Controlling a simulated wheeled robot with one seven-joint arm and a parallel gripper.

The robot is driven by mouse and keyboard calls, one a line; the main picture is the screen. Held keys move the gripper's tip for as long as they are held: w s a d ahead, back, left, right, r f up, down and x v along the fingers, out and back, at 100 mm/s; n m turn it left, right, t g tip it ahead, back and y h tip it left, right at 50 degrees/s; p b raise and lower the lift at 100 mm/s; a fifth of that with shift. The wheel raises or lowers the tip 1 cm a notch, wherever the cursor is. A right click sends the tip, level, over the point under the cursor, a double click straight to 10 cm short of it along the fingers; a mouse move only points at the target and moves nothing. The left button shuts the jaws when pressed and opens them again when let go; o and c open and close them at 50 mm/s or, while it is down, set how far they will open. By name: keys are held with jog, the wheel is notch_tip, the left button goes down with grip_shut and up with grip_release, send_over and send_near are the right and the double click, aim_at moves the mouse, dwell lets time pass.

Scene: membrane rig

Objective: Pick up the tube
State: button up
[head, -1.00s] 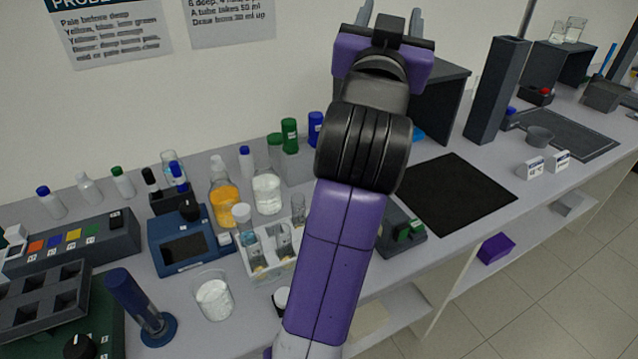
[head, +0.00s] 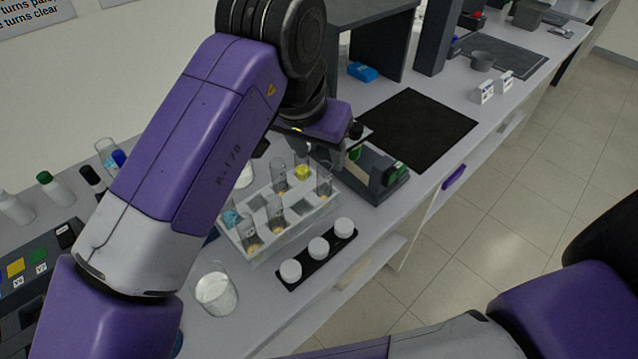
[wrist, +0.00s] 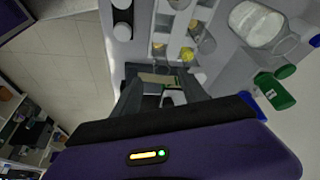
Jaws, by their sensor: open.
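Several clear glass tubes stand in a white rack (head: 290,228) on the bench; one is at its front right (head: 323,182), another at the back (head: 278,176), and one with yellowish contents is near the left end (head: 250,236). I cannot tell which tube is meant. My gripper (head: 352,140) is beyond the rack, above a dark grey device (head: 382,180) with green parts, partly hidden by my wrist. In the wrist view my gripper (wrist: 160,75) is open, with its fingers apart over a dark device with a beige strip. A small pale shape shows between the fingers; I cannot tell what it is.
A black holder with white-capped jars (head: 318,249) stands in front of the rack, near the bench edge. A beaker of white material (head: 215,290) is to the left. A black mat (head: 420,128) lies clear at right.

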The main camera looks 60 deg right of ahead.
aim_at(325, 169)
jog(key=x, duration=0.7)
jog(key=shift+w+d+f, duration=0.15)
jog(key=shift+w+f, duration=0.05)
jog(key=shift+c, duration=0.4)
grip_shut()
